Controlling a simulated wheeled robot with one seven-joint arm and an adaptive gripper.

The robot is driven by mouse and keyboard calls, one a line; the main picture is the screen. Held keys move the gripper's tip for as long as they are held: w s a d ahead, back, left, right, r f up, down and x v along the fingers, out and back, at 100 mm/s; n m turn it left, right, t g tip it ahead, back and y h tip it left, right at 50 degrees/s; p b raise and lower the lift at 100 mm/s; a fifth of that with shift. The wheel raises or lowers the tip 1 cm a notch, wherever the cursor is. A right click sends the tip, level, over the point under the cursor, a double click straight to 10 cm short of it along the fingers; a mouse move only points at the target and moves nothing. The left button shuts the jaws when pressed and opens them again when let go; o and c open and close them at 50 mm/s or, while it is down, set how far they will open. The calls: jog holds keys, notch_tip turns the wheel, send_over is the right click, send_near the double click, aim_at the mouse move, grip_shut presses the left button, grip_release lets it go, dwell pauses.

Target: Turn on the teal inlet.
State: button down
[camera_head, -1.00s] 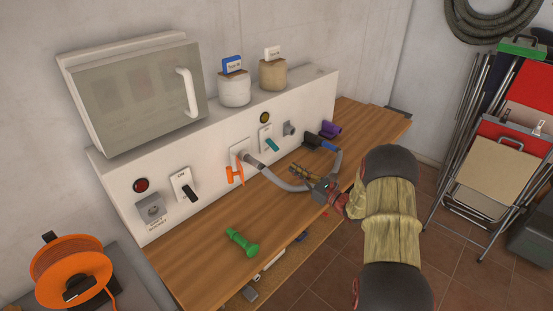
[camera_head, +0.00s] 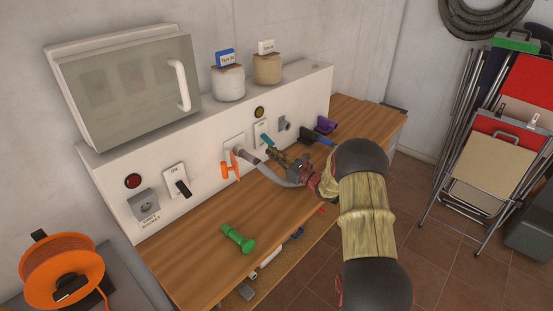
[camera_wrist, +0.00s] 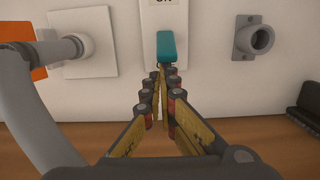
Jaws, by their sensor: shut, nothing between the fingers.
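The teal inlet lever (camera_head: 266,139) is on a white plate on the white panel, below a round yellow light. In the wrist view the teal lever (camera_wrist: 166,46) hangs below the lettering at the plate's top edge. My gripper (camera_head: 271,152) is shut and empty, pointing at the panel. In the wrist view its fingertips (camera_wrist: 162,72) meet just at or under the lever's lower end; I cannot tell whether they touch it.
A grey hose (camera_head: 275,176) runs from the pipe by the orange valve (camera_head: 230,165) and passes by my gripper. A grey outlet (camera_head: 285,123) is right of the lever. A green piece (camera_head: 238,238) lies on the wooden bench (camera_head: 205,222). A black lever (camera_head: 182,188) is further left.

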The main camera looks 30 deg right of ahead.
aim_at(272, 146)
dwell(0.4)
jog(key=r+g+p, duration=0.1)
jog(key=g+p, duration=0.1)
jog(key=p, duration=0.2)
jog(key=s+r+g+h+p, duration=0.1)
jog(key=r+p, duration=0.1)
jog(key=p, duration=0.3)
jog(key=r+g+h+p, duration=0.1)
jog(key=g+p, duration=0.1)
jog(key=p, duration=0.3)
jog(key=shift+s+d+r+g, duration=0.3)
jog(key=shift+s+r, duration=0.1)
jog(key=shift+f+g+p, duration=0.1)
jog(key=shift+g+p, duration=0.2)
jog(key=shift+p, duration=0.3)
jog(key=shift+r, duration=0.55)
jog(key=shift+s, duration=0.1)
